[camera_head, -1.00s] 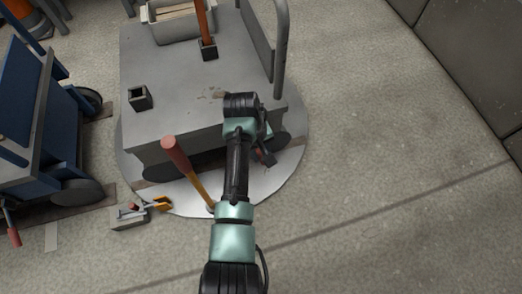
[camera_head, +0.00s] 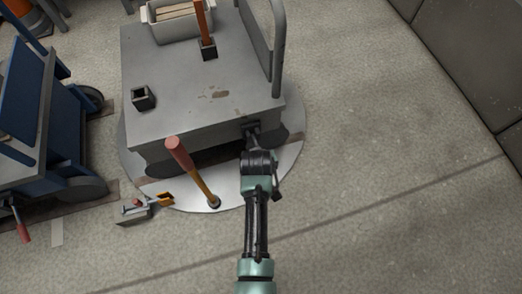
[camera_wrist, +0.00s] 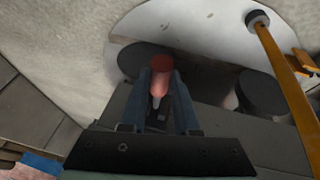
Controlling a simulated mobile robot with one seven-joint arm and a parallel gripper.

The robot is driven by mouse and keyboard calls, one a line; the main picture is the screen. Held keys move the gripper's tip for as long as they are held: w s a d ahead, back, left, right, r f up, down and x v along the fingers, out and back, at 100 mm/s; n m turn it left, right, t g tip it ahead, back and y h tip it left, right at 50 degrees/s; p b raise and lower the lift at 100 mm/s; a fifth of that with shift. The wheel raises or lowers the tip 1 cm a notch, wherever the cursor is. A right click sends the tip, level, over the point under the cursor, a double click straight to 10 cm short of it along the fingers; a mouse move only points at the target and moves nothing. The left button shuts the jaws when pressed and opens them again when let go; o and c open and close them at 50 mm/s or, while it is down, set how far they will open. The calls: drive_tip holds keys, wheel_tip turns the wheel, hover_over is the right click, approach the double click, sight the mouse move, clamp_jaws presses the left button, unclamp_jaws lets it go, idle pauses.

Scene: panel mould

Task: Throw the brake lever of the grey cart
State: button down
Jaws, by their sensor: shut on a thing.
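The grey cart (camera_head: 195,90) stands on a round pale turntable plate (camera_head: 183,196), near its front edge. My gripper (camera_wrist: 163,79) is at the cart's near end, low by its right corner; in the head view its fingers are hidden behind my wrist. In the wrist view the fingers are closed from both sides on the red brake lever handle (camera_wrist: 158,86), which has a pale lower end. Dark cart wheels (camera_wrist: 263,92) show near it. The lever's pivot is hidden.
A separate orange lever with a red grip (camera_head: 177,148) rises from the plate left of my arm. A small grey box with an orange clip (camera_head: 137,211) lies beside the plate. A blue cart (camera_head: 45,130) stands left. Floor to the right is clear.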

wheel_tip(320, 180, down, 7)
drive_tip(key=t+y+b, duration=0.2)
drive_tip(key=t+b, duration=0.5)
drive_tip(key=b, duration=0.6)
drive_tip(key=shift+w+f+m, duration=0.2)
drive_tip(key=shift+w+m, duration=0.05)
drive_tip(key=shift+m, duration=0.15)
drive_tip(key=shift+a+t, duration=0.1)
drive_tip(key=shift+t, duration=0.2)
drive_tip(key=c, duration=0.7)
unclamp_jaws()
drive_tip(key=shift+o, duration=0.2)
drive_tip(key=shift+r, duration=0.1)
